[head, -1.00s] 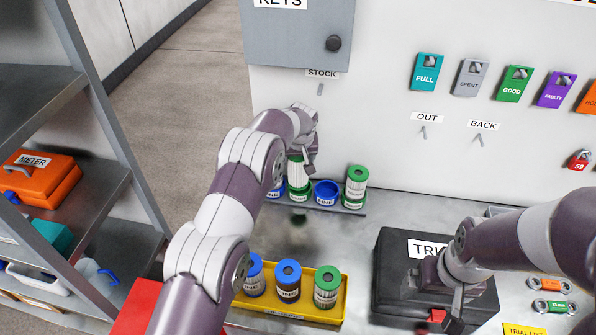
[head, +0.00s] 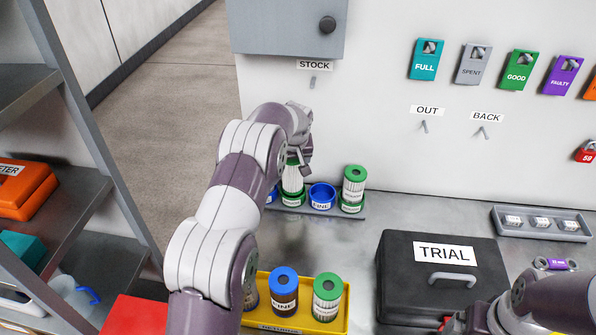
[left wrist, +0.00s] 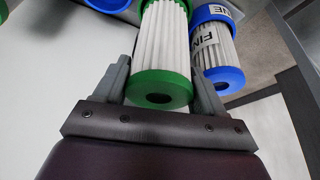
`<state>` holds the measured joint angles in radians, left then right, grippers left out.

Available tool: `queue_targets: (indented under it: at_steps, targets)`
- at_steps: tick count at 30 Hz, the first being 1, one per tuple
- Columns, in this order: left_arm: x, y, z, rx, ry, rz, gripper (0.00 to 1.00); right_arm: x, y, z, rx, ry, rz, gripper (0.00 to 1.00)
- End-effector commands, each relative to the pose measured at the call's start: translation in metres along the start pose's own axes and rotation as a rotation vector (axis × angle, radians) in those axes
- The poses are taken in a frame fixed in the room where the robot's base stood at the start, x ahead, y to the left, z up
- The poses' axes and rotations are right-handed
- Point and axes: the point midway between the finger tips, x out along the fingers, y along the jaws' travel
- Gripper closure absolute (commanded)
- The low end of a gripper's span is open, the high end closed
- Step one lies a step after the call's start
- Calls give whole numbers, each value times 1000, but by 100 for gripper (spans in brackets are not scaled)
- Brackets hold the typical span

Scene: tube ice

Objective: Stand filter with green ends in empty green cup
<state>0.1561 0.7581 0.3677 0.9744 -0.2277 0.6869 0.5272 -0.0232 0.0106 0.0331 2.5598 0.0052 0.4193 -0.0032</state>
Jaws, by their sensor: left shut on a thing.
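My left gripper (head: 300,158) is shut on a white pleated filter with green ends (head: 292,179) at the rack under the STOCK sign. The filter is upright, its lower end at a green cup (head: 292,199); I cannot tell whether it rests on the cup's bottom. Another green-ended filter (head: 354,182) stands in the green cup at the rack's right end. My right gripper (head: 455,323) is at the bottom edge, mostly cut off.
An empty blue cup (head: 322,193) sits between the green cups. A blue-ended FINE filter (left wrist: 216,50) stands close beside the held one. A yellow tray (head: 262,290) with several filters is in front. A black TRIAL case (head: 410,278) is right; bare counter lies between.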

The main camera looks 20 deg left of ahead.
Motion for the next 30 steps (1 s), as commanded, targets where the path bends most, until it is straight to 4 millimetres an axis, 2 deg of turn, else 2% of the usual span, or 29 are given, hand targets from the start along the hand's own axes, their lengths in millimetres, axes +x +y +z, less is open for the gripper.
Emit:
queue_targets:
  at_steps: [6, 19, 20, 30]
  targets:
    - [29, 0, 13, 2, -2, -1, 68, -9, 0, -1, 0, 0, 0, 4]
    - [38, 1, 16, 1, -1, 0, 68, 0, 0, 0, 0, -1, 0, 4]
    - [36, 1, 16, 1, -1, 0, 20, -1, 0, 0, 0, -1, 0, 4]
    - [32, 1, 14, 1, -1, 0, 19, -5, 0, 0, 0, -1, 0, 4]
